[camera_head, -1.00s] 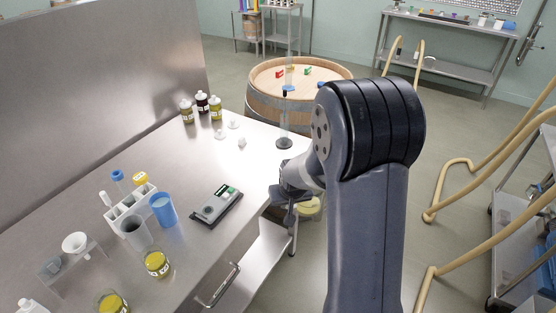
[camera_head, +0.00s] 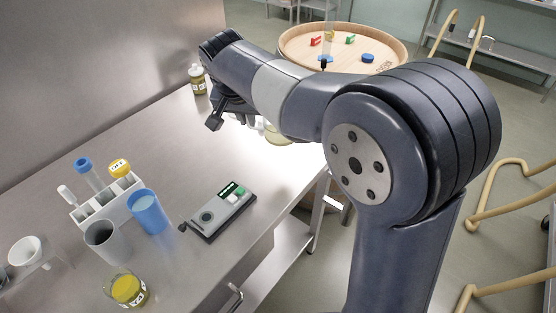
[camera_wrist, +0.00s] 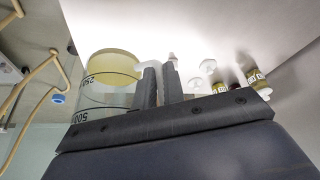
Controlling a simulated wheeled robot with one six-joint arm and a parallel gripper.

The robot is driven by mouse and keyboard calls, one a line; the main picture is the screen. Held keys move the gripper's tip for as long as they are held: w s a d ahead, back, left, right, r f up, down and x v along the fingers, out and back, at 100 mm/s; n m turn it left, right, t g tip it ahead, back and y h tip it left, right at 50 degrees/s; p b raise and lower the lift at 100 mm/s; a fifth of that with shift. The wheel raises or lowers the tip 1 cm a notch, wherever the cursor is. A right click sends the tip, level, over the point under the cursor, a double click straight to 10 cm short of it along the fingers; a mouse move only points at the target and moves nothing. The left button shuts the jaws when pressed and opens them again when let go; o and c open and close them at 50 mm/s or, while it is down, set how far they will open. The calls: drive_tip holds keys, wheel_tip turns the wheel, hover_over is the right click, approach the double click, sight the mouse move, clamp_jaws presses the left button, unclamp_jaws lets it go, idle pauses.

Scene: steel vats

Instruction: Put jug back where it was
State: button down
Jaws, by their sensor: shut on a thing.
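The clear jug with dark volume marks and pale yellow liquid shows at the left of the wrist view (camera_wrist: 108,88). In the head view a small yellowish part of the jug (camera_head: 273,133) shows below my forearm; the rest is hidden. My gripper (camera_wrist: 160,78) is shut at the jug's pale handle, with the jug to the left of its fingers. In the head view my gripper (camera_head: 222,115) is over the far part of the steel table (camera_head: 160,155). I cannot tell whether the jug touches the table.
Several small bottles (camera_head: 197,80) stand at the table's far end. A tube rack (camera_head: 105,205), a blue cup (camera_head: 148,212), a grey cup (camera_head: 103,240), a yellow-filled beaker (camera_head: 127,290) and a flat device (camera_head: 220,212) stand nearer. A barrel (camera_head: 345,45) stands beyond the table.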

drive_tip(key=shift+a+f, duration=0.15)
drive_tip(key=shift+f, duration=4.65)
drive_tip(key=shift+f, duration=0.2)
drive_tip(key=c, duration=1.5)
unclamp_jaws()
drive_tip(key=shift+r, duration=0.1)
drive_tip(key=shift+r, duration=0.2)
drive_tip(key=v, duration=1.1)
drive_tip(key=shift+s+r, duration=0.25)
drive_tip(key=shift+r, duration=0.1)
drive_tip(key=shift+a+f, duration=0.1)
